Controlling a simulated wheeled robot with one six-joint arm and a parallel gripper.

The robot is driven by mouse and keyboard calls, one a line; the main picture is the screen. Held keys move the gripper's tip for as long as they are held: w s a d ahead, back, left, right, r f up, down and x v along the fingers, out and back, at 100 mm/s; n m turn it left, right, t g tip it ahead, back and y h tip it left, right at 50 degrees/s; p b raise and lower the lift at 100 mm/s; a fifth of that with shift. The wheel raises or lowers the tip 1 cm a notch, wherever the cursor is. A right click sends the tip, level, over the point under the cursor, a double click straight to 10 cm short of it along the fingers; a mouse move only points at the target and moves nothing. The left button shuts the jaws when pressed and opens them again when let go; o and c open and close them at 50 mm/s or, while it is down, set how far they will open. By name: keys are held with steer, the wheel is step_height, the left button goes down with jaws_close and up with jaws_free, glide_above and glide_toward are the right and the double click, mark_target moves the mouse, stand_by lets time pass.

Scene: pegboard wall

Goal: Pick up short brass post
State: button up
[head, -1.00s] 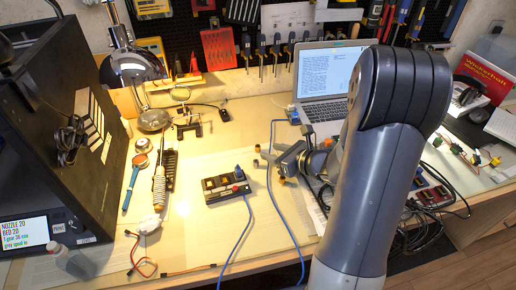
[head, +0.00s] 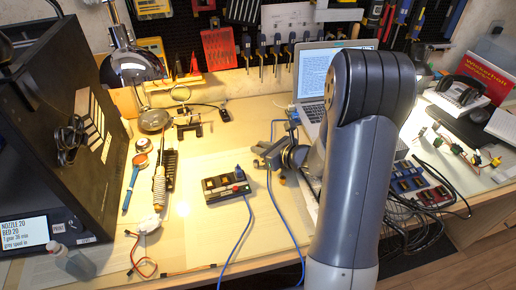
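My gripper (head: 261,157) is low over the middle of the bench, left of my arm, with its fingers pointing left. Its fingertips are small and dark here, and I cannot tell the gap between them. The small brownish posts seen earlier at this spot are now covered by or merged with the fingertips, so I cannot make out the short brass post clearly. Another small brownish post (head: 281,180) stands just below and right of the gripper, apart from the fingertips.
A black switch box (head: 226,188) with a blue cable lies left of and below the gripper. A laptop (head: 312,85) stands behind. A soldering iron holder (head: 159,185) and a helping-hand stand (head: 189,125) are to the left. Loose cables (head: 405,215) lie right of my arm.

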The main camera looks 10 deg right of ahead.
jaws_close()
step_height(320, 180, up, 16)
steer(key=m+t+h+p, duration=0.1)
steer(key=m+h+p, duration=0.2)
steer(key=p, duration=1)
steer(key=shift+s+a, duration=0.3)
steer(key=shift+s, duration=0.15)
